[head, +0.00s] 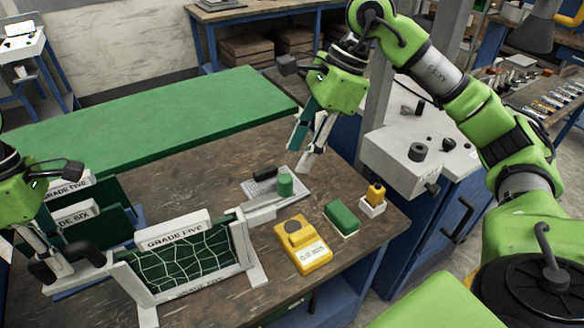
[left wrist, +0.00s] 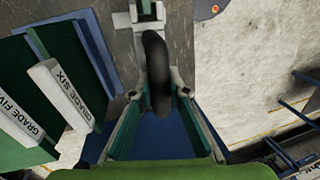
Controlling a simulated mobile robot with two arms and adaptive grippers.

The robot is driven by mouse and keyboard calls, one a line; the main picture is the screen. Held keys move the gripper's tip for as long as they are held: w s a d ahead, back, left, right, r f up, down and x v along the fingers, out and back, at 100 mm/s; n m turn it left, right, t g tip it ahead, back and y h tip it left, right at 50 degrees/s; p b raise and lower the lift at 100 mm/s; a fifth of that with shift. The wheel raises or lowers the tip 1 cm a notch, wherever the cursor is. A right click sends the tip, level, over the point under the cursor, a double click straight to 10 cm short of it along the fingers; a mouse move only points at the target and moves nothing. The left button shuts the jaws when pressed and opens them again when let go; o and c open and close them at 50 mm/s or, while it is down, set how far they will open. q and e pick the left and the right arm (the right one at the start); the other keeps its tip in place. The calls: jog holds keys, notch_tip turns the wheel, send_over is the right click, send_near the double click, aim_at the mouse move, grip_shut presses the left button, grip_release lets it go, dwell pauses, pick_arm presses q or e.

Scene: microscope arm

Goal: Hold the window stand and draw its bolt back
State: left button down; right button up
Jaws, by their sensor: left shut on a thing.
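The window stand (head: 240,250) is a white frame around a dark green panel with pale branching lines, labelled GRADE FIVE. It stands upright near the table's front. A black handle (head: 82,255) is at its left end. My left gripper (head: 55,268) is shut on this handle, which shows between the fingers in the left wrist view (left wrist: 156,70). A light bar (head: 262,212) lies by the stand's right post; I cannot tell whether it is the bolt. My right gripper (head: 303,155) hangs apart from the stand, above and beyond a green cylinder (head: 285,185); its opening is unclear.
A grey keyboard-like plate (head: 258,188) lies behind the stand. A yellow device (head: 304,246), a green block (head: 341,218) and a small yellow-topped item (head: 375,194) are to the right. More graded panels (head: 88,220) stand at left. A green mat (head: 150,130) lies behind.

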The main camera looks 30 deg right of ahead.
jog(key=shift+v, duration=2.2)
pick_arm(q)
jog(key=c, duration=1.9)
grip_release()
